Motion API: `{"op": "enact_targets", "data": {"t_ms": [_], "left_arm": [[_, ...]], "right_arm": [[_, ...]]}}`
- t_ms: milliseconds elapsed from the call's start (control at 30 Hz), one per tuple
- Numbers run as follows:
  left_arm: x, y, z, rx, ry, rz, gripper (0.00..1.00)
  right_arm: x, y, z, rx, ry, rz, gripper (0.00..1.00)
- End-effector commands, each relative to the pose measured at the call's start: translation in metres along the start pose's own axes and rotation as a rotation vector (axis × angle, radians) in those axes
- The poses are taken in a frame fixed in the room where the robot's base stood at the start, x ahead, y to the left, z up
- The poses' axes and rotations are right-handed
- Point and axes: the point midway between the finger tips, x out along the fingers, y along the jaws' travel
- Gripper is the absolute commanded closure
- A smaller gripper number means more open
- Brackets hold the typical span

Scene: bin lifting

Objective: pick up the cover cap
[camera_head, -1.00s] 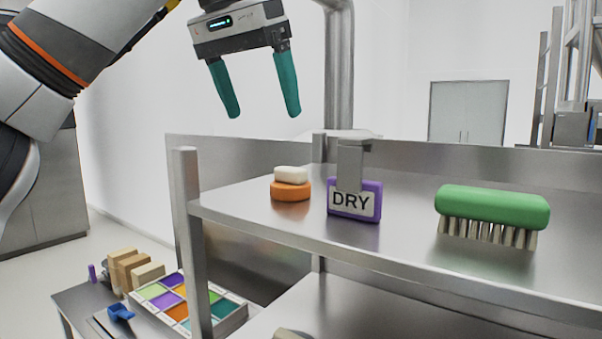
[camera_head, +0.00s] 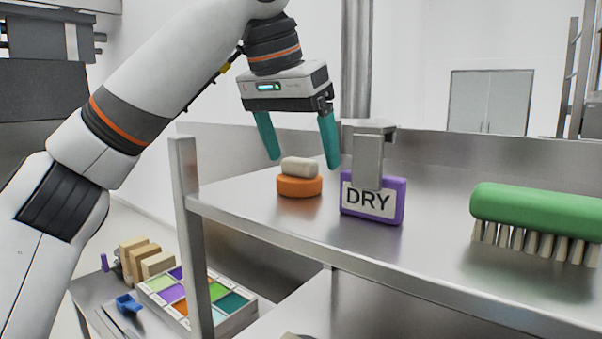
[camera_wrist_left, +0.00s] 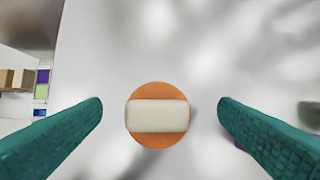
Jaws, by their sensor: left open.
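The likely cover cap is an orange round piece (camera_head: 299,187) with a whitish rounded block (camera_head: 299,167) on top, standing on the metal shelf. In the left wrist view the orange disc (camera_wrist_left: 158,90) lies centred between my fingers, with the pale block (camera_wrist_left: 157,116) across it. My left gripper (camera_head: 302,164) is open and points down above it, teal fingers wide apart and not touching it. The same gripper shows in the wrist view (camera_wrist_left: 160,102) with one finger on each side. My right gripper is not in view.
A green brush (camera_head: 535,208) lies farther right. A shelf post (camera_head: 190,230) rises at the left. Below are wooden blocks (camera_head: 140,258) and a coloured tray (camera_head: 235,318).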

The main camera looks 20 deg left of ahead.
Motion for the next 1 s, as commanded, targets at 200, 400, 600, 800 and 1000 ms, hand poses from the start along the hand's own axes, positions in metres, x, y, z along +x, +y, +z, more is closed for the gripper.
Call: {"op": "enact_targets", "data": {"t_ms": [200,400,600,800,1000], "left_arm": [[0.028,0.002,-0.005,0.001,0.003,-0.002,0.17],[0.035,0.003,-0.005,-0.002,0.000,0.000,0.17],[0.035,0.003,-0.005,-0.002,0.000,0.000,0.25],[0.035,0.003,-0.005,-0.001,0.000,0.000,0.58],[0.035,0.003,-0.005,-0.001,0.000,0.000,0.61]], "right_arm": [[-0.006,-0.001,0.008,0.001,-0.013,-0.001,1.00],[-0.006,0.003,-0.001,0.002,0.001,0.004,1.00],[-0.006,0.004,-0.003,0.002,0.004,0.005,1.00],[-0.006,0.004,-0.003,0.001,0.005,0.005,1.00],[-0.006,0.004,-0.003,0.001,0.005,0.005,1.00]]}}
